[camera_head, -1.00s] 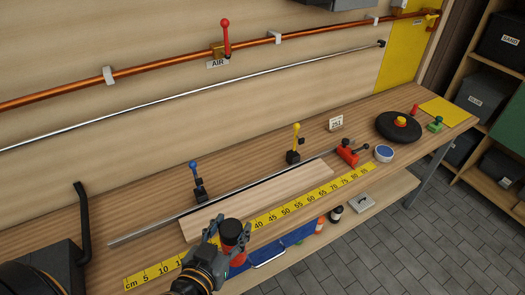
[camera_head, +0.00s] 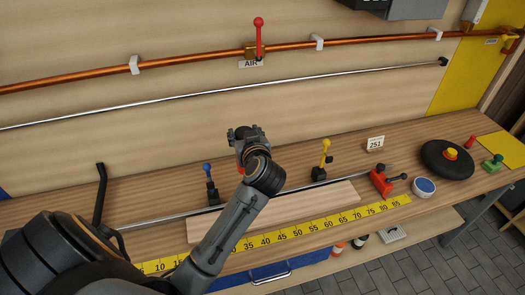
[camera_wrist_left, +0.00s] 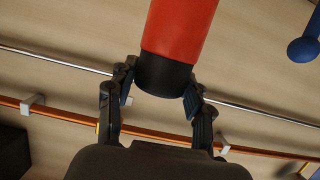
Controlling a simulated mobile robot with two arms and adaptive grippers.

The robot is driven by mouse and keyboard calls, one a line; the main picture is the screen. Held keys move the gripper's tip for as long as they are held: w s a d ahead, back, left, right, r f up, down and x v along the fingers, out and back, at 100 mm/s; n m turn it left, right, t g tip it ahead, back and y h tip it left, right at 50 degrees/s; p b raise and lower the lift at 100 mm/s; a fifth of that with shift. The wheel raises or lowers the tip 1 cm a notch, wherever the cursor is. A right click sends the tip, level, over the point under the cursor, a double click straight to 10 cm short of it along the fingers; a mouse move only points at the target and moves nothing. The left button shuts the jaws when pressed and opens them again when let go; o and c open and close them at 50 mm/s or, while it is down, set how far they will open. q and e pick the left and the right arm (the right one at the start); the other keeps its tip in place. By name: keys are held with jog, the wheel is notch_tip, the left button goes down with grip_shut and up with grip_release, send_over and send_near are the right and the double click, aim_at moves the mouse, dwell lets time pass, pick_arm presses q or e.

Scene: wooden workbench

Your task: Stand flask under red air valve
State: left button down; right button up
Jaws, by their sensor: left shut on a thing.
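The red flask with a black end (camera_wrist_left: 178,30) is between the fingers of my left gripper (camera_wrist_left: 160,82), which is shut on the black end. In the head view, my left gripper (camera_head: 246,133) is over the back of the bench, below and slightly left of the red air valve (camera_head: 259,35). A bit of the red flask (camera_head: 240,147) shows there; the arm and gripper hide the rest. I cannot tell whether its base touches the bench. The valve has a red lever on the copper pipe above an AIR label (camera_head: 250,64). My right gripper is not in view.
A blue-handled toggle clamp (camera_head: 209,180) stands left of the gripper and a yellow-handled one (camera_head: 322,163) right. A pale board (camera_head: 300,208) and yellow ruler (camera_head: 340,219) lie in front. A steel rod (camera_head: 200,98) runs along the wall behind.

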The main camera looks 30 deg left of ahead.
pick_arm(q)
jog(key=w+f, duration=0.8)
jog(key=f, duration=0.2)
jog(key=shift+w+f, duration=0.15)
jog(key=shift+f, duration=0.05)
jog(key=shift+d+f, duration=0.1)
jog(key=shift+d, duration=0.05)
jog(key=c, duration=0.6)
grip_release()
jog(key=shift+o, duration=0.2)
jog(key=b+v, duration=0.1)
jog(key=v, duration=1.1)
